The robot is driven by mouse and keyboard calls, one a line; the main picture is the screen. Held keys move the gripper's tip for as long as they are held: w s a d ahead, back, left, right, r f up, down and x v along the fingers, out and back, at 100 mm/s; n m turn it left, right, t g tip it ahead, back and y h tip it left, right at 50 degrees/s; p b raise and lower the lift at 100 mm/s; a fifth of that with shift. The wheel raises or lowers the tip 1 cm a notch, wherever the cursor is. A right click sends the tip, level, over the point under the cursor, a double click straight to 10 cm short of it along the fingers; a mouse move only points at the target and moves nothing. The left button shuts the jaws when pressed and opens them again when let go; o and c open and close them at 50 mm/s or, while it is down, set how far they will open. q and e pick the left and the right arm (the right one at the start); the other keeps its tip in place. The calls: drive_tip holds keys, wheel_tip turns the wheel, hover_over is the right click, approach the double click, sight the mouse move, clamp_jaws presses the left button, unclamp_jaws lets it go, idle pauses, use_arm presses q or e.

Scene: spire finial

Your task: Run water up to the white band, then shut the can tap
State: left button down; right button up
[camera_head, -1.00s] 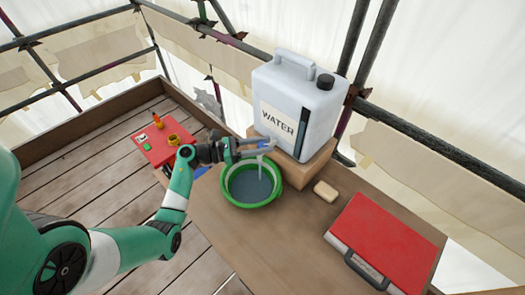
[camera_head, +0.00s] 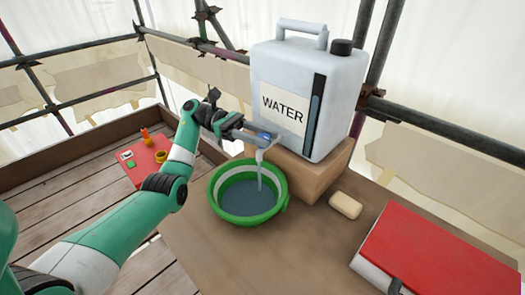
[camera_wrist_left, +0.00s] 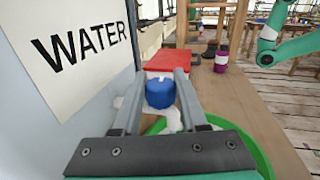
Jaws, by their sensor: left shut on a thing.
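The white water can (camera_head: 278,62) with its WATER label stands on a wooden block at the back of the bench. My left gripper (camera_head: 264,137) is shut on the blue tap handle (camera_wrist_left: 160,93), one finger each side of it in the wrist view. Water (camera_head: 259,172) runs from the pale spout into the green bowl (camera_head: 240,217) below. Grey-blue water (camera_head: 248,199) covers the bowl's bottom. The white band (camera_head: 224,188) shows inside the wall, above the water at the visible far side. My right gripper is not seen.
A sponge-like tan block (camera_head: 346,205) lies right of the bowl. A red case (camera_head: 437,258) fills the bench's right front. A smaller red surface (camera_head: 148,165) holds small items at left. Scaffold poles (camera_head: 445,134) run behind. The bench before the bowl is clear.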

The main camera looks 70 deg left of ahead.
sight(263, 137)
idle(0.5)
use_arm(q)
drive_tip(key=shift+c, duration=2.2)
unclamp_jaws()
drive_tip(key=shift+r, duration=0.35)
wheel_tip(263, 137, up, 3)
drive_tip(key=shift+d+r+p, duration=0.1)
drive_tip(key=shift+p, duration=0.6)
drive_tip(key=s+d+r+p, duration=0.6)
drive_tip(key=s+d+r, duration=0.3)
drive_tip(key=d, duration=0.1)
drive_tip(key=shift+d, duration=0.2)
